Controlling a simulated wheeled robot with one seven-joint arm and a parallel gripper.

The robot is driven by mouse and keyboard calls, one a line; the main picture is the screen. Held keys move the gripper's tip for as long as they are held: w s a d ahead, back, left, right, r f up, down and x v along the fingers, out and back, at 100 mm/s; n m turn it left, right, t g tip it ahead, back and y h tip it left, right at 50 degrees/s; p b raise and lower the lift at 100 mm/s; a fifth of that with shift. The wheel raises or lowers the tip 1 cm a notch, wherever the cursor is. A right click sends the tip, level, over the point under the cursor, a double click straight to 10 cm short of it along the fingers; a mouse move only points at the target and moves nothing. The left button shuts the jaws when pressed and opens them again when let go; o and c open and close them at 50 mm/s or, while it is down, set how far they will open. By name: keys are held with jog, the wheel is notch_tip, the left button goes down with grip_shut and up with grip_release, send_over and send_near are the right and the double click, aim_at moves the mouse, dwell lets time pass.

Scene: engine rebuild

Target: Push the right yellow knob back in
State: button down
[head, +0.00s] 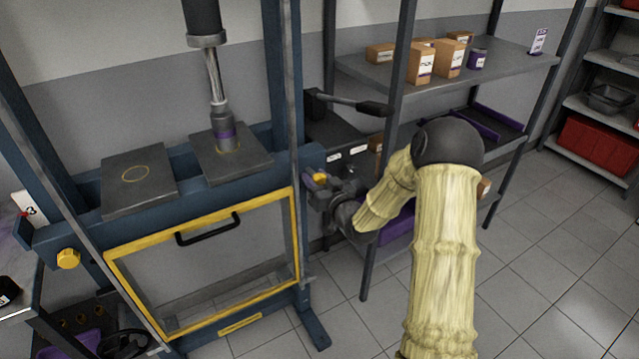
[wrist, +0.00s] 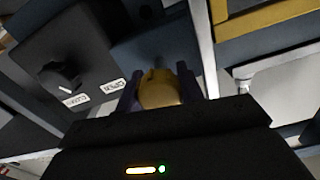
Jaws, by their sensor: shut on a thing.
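The right yellow knob (head: 320,178) is at the right end of the blue press beam. My gripper (head: 314,183) is at it and shut on it. In the wrist view the knob (wrist: 160,90) sits between the two dark purple fingers of my gripper (wrist: 159,86). A grey shaft shows just beyond the knob, toward the blue frame. How far the knob stands out from the frame cannot be told exactly. The left yellow knob (head: 68,259) is at the left end of the press.
The press has a yellow-framed guard (head: 210,262) with a black handle. A dark control box (wrist: 75,70) with a rotary switch is close to my gripper. A shelf (head: 500,62) with small boxes stands behind my arm. Floor at the right is clear.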

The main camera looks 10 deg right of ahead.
jog(key=shift+w+a+f, duration=0.1)
jog(key=shift+w+a, duration=0.25)
jog(key=shift+w, duration=0.3)
jog(key=c, duration=0.9)
grip_release()
jog(key=shift+d, duration=0.1)
